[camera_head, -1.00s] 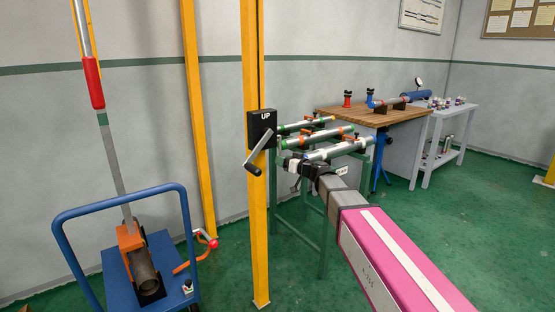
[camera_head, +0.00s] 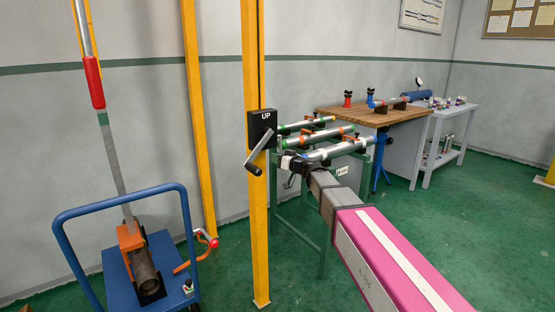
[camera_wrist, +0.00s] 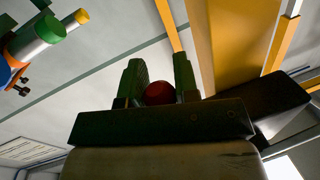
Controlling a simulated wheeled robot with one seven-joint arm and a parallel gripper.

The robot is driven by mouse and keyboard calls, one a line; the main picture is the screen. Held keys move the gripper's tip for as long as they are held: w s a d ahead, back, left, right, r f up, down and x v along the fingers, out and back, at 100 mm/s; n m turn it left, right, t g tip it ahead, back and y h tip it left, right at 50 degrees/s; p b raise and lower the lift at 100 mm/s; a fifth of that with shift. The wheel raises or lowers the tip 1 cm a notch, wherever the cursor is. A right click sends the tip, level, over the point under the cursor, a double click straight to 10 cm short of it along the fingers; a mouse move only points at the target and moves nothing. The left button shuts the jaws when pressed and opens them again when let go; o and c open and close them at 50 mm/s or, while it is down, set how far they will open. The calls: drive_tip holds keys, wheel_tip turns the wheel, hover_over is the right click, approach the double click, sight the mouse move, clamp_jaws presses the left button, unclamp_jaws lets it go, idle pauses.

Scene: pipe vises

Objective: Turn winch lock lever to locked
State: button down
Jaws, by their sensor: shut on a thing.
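The winch is a black box (camera_head: 262,128) marked UP on the front yellow post (camera_head: 256,220), with a grey crank (camera_head: 260,150) ending in a dark grip. My gripper (camera_head: 287,164) is just right of this post, below the box, in the head view. In the wrist view my gripper (camera_wrist: 159,78) has its two green-padded fingers on either side of a dark red round knob (camera_wrist: 159,93), shut on it. The knob appears to be the lever's end; its shaft is hidden. The knob cannot be made out in the head view, so the lever's angle cannot be told.
A green rack with several pipes (camera_head: 320,138) stands close behind my arm. A wooden bench (camera_head: 370,118) and white table (camera_head: 440,130) are further right. A blue cart (camera_head: 165,270) with a pipe vise stands left of the post. Green floor is open at right.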

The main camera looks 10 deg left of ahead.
drive_tip(key=shift+s+d, duration=0.1)
drive_tip(key=shift+s, duration=0.05)
drive_tip(key=s+d+r+m+g+h, duration=0.2)
drive_tip(key=s+d+r+g+h, duration=0.4)
drive_tip(key=h, duration=0.6)
drive_tip(key=shift+s+d+g, duration=0.35)
drive_tip(key=shift+d+g, duration=0.7)
drive_tip(key=shift+g, duration=0.25)
drive_tip(key=c, duration=0.9)
unclamp_jaws()
drive_tip(key=shift+o, duration=0.2)
